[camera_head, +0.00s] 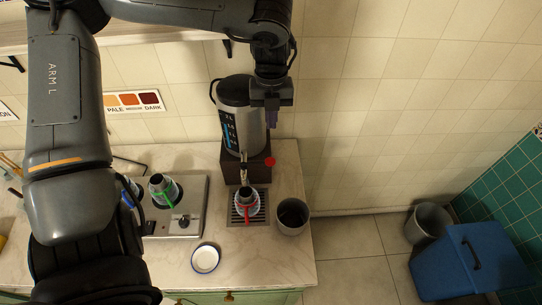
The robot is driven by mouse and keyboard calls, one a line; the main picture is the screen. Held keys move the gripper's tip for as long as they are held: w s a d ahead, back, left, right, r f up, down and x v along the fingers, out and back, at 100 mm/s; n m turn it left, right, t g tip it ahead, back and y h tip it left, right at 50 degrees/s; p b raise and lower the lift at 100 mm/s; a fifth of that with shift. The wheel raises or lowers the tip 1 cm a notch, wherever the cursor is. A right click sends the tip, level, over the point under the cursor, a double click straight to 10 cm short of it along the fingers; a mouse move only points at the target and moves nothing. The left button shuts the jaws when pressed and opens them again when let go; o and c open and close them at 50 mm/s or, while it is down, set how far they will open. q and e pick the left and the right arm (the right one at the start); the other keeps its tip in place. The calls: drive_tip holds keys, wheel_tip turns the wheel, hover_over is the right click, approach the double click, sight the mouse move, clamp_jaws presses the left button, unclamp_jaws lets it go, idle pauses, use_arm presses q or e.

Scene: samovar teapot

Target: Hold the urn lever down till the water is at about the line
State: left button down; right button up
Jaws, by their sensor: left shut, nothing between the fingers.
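The silver urn (257,128) with a blue level gauge (229,130) stands on a dark base against the wall. Its tap (243,173) points down over a small metal pot with a red mark (246,206), which sits upright on a drip grate (236,215). A red knob (270,161), perhaps the lever's end, shows at the right of the tap. My left gripper (271,122) is shut and empty, pointing down in front of the urn's right side, above the red knob and seemingly apart from it. The water in the pot cannot be made out. My right gripper is not in view.
A metal pot with a green mark (163,190) stands on a hotplate (196,205) at left. A white enamel bowl (206,259) is in front, and a grey bin-like container (292,217) stands right of the grate. A blue bin (470,262) is on the floor.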

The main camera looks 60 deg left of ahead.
use_arm(q)
drive_tip(key=shift+r, duration=0.15)
approach(270, 160)
wheel_tip(270, 160, down, 5)
drive_tip(key=shift+w+d+f, duration=0.1)
drive_tip(key=shift+f, duration=0.8)
idle(0.4)
